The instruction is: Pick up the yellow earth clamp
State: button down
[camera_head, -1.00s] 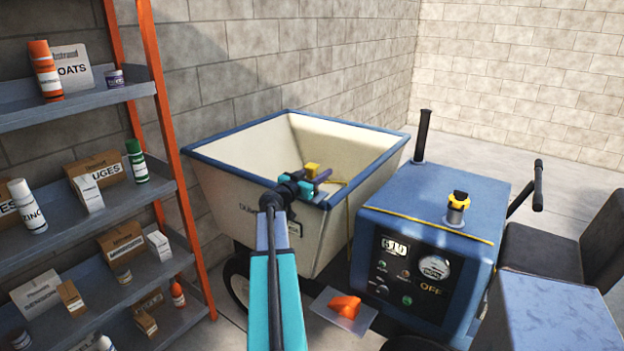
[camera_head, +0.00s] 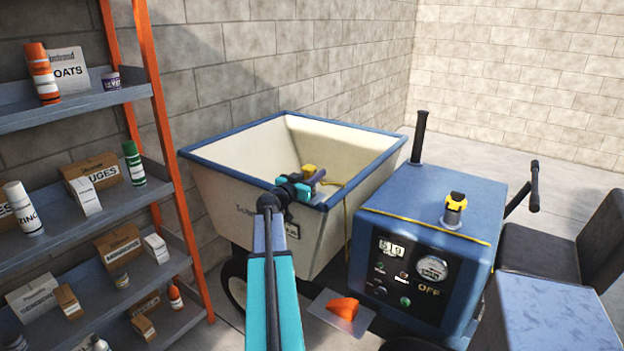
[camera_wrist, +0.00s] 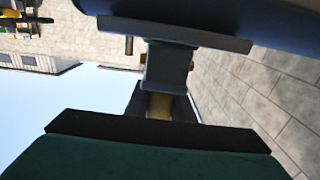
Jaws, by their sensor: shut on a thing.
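The yellow earth clamp (camera_head: 309,169) shows as a small yellow block at my gripper (camera_head: 308,184), at the near rim of the cream, blue-edged cart. My gripper is shut on it; the fingers hide part of the clamp. In the wrist view, a dark grey-green piece with a dull yellow part (camera_wrist: 158,106) sits between the two jaws of my gripper (camera_wrist: 160,80). Whether the clamp touches the cart rim cannot be told.
The cart (camera_head: 230,205) is open-topped. A yellow cable (camera_head: 346,212) hangs over its near-right side. A blue machine (camera_head: 405,208) with gauges stands to the right, and a shelf (camera_head: 85,107) of boxes and cans to the left. An orange piece (camera_head: 343,308) lies on a floor plate.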

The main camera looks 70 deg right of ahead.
aim_at(313, 166)
jog(key=shift+r, duration=0.15)
jog(key=shift+r+b, duration=0.65)
jog(key=shift+r, duration=0.75)
jog(key=shift+a+r, duration=0.1)
jog(key=shift+r, duration=0.15)
jog(key=a+r+b, duration=0.1)
jog(key=a+b, duration=0.3)
jog(key=a, duration=1.1)
jog(key=shift+s+a+r, duration=0.25)
jog(key=shift+s+a, duration=0.1)
jog(key=shift+s, duration=0.1)
